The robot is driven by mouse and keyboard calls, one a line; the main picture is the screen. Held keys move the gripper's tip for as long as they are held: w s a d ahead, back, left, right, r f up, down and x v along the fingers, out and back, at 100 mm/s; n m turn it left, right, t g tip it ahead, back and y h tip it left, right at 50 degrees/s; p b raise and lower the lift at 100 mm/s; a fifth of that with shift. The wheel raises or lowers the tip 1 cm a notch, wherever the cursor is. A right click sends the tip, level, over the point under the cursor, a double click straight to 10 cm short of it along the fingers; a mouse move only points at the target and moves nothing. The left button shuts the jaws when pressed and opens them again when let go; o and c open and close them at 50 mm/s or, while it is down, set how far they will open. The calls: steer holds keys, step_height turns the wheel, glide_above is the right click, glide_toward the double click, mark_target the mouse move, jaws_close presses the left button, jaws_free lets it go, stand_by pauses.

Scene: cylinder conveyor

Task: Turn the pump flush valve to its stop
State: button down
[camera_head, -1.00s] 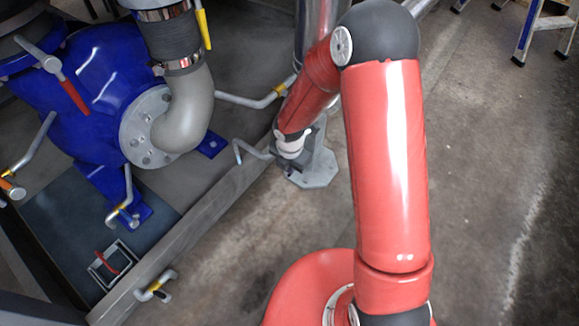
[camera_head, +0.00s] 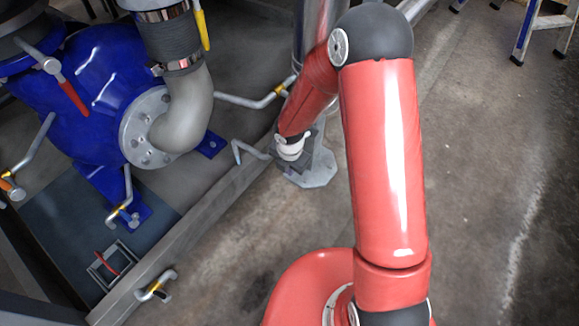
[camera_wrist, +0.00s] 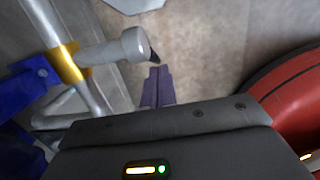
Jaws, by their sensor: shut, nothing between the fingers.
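My gripper (camera_wrist: 159,72) is shut and empty in the wrist view, its two fingers side by side. Its tips are close to the dark end of a grey cylindrical fitting (camera_wrist: 118,50), which branches off a grey pipe with a yellow collar (camera_wrist: 68,63). I cannot tell whether they touch. In the head view my gripper (camera_head: 289,163) is small and dark beside a bent grey rod (camera_head: 250,152); its fingers are not clear there. A red-handled lever (camera_head: 68,92) sits on the blue pump (camera_head: 85,75). Which fitting is the flush valve is not clear.
A low metal edge (camera_head: 185,230) runs diagonally beside the pump. Several bent grey pipes with yellow bands, one (camera_head: 155,287) near that edge, stick out around it. A ladder (camera_head: 530,30) stands at the top right. The concrete floor (camera_head: 480,180) on the right is clear.

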steer(key=shift+w+d+f, duration=0.3)
steer(key=shift+w+f, duration=0.05)
steer(key=shift+f, duration=0.35)
steer(key=shift+f+p, duration=0.15)
steer(key=shift+p, duration=0.15)
stand_by(1.2)
